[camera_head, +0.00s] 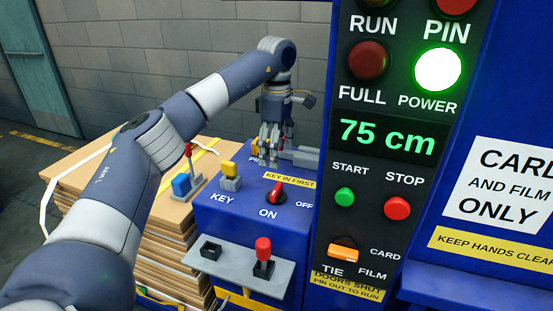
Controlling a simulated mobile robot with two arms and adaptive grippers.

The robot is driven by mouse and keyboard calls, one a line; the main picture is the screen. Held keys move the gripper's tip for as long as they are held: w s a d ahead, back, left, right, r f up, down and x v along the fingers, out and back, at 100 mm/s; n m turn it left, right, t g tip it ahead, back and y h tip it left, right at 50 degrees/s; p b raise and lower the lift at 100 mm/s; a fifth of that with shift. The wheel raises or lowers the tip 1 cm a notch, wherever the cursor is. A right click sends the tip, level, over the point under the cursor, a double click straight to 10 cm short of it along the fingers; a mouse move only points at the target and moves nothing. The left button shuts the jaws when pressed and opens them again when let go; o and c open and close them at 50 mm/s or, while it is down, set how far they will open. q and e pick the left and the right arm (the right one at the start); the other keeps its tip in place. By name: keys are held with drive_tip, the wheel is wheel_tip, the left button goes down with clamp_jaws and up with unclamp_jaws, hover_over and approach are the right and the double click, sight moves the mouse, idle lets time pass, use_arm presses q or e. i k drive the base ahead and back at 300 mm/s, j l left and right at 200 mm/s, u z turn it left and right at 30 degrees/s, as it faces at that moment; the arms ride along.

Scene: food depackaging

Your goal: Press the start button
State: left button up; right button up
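The green start button (344,197) is on the dark control panel (330,225), under the START label and left of the red stop button (397,208). Nothing covers it. The gripper is left of the panel and well apart from the start button. Its fingers are small and partly overlap the grey parts there, so their opening is unclear. My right gripper is not in view.
The POWER lamp (437,69) glows; the FULL lamp (368,60) is dim. The display (386,137) reads 75 cm. A red switch (277,192), yellow key piece (230,175) and red-topped knob (263,250) stand left of the panel. Stacked sheets (85,165) lie further left.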

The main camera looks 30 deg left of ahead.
sight(344, 197)
drive_tip(key=k, duration=1)
